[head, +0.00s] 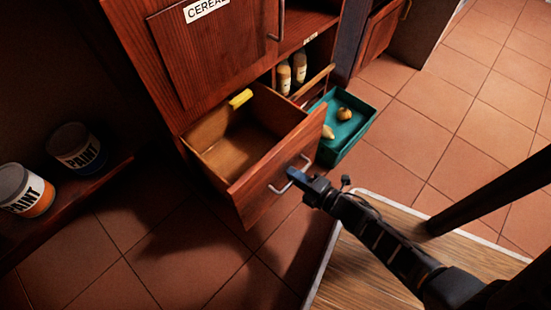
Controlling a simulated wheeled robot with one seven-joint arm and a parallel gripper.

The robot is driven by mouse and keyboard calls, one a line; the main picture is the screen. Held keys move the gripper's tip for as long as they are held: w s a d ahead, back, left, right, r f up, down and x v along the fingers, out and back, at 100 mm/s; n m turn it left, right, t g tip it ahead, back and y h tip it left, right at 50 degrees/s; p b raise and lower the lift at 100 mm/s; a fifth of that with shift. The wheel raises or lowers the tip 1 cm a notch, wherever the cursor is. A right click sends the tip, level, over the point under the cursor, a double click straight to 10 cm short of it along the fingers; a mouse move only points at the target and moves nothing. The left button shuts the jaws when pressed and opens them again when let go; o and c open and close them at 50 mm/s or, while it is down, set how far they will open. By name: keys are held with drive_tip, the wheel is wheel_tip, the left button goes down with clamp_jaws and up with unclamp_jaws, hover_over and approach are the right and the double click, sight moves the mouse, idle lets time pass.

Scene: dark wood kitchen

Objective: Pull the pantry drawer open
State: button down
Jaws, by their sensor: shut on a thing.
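The pantry drawer (225,152) is pulled well out of the reddish wood cabinet (175,85) in the head view. Its inside shows, with a small yellow thing (240,98) at the back. The drawer front (262,172) faces me and carries a metal bar handle (280,190). My gripper (296,176) is at the handle, shut on it. The fingertips are small and partly hide the handle's upper end.
A teal crate (352,140) with a few tan items stands right beside the drawer. Bottles (284,76) stand in the cabinet's open shelf. Paint cans (76,148) sit on a low shelf at left. Tiled floor in front of the drawer is clear.

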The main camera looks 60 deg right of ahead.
drive_tip(key=f+v, duration=0.1)
drive_tip(key=v, duration=0.5)
drive_tip(key=shift+s+a+f, duration=0.2)
drive_tip(key=shift+s, duration=0.2)
drive_tip(key=c, duration=1.3)
unclamp_jaws()
drive_tip(key=shift+o, duration=0.2)
drive_tip(key=p+v, duration=0.1)
drive_tip(key=v, duration=0.6)
drive_tip(key=shift+s, duration=0.4)
drive_tip(key=shift+a+r, duration=0.1)
drive_tip(key=shift+a, duration=0.05)
